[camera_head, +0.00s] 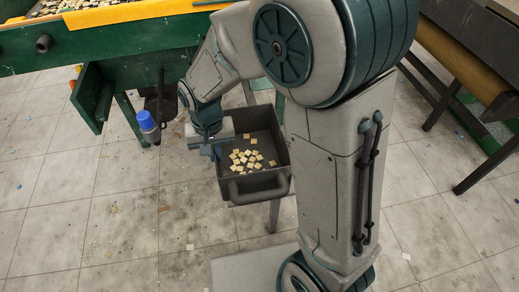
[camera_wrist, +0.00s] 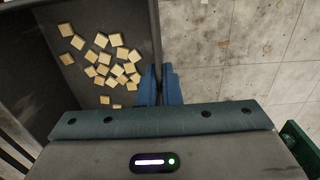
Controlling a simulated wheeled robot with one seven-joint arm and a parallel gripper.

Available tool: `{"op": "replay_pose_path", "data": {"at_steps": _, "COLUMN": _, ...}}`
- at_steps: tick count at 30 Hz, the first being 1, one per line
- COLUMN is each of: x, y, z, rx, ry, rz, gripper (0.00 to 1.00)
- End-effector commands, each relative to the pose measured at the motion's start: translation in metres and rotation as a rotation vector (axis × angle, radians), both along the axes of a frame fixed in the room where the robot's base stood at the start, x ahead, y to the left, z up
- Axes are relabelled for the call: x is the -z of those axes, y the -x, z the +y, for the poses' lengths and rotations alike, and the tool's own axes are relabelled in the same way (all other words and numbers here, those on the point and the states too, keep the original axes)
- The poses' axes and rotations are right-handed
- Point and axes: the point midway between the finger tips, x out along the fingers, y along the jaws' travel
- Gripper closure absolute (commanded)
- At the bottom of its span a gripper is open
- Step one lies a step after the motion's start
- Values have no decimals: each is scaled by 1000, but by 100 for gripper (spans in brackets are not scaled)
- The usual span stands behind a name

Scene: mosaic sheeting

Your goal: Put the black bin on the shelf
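The black bin (camera_head: 262,189) is in the middle of the head view, left of my arm, upright with a heap of small tan tiles (camera_head: 247,161) inside. In the wrist view the bin (camera_wrist: 155,28) fills the upper left, with the tiles on its floor. My gripper (camera_head: 214,149) is at the bin's left wall. In the wrist view, its blue fingers (camera_wrist: 160,88) are on either side of that wall and close against it. A grey leg shows below the bin; I cannot tell whether the bin rests on something. I cannot make out a shelf.
A green table (camera_head: 110,41) with a yellow edge and mosaic pieces stands at the back left. A blue-capped bottle (camera_head: 147,124) is left of my gripper. A dark bench (camera_head: 471,62) stands at the right.

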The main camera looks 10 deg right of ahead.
Motion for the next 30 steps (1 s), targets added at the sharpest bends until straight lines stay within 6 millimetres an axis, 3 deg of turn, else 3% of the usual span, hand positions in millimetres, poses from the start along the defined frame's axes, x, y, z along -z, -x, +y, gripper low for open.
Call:
{"op": "replay_pose_path", "data": {"at_steps": 9, "x": 44, "y": -45, "z": -49, "rx": 5, "ry": 1, "rz": 0, "gripper": 100}}
{"op": "replay_pose_path", "data": {"at_steps": 15, "x": 63, "y": -68, "z": -75, "rx": 4, "ry": 1, "rz": -1, "gripper": 100}}
{"op": "replay_pose_path", "data": {"at_steps": 23, "x": 74, "y": -75, "z": -82, "rx": 0, "ry": 1, "rz": 0, "gripper": 100}}
{"op": "replay_pose_path", "data": {"at_steps": 30, "x": 107, "y": -75, "z": -82, "rx": 0, "ry": 1, "rz": 1, "gripper": 100}}
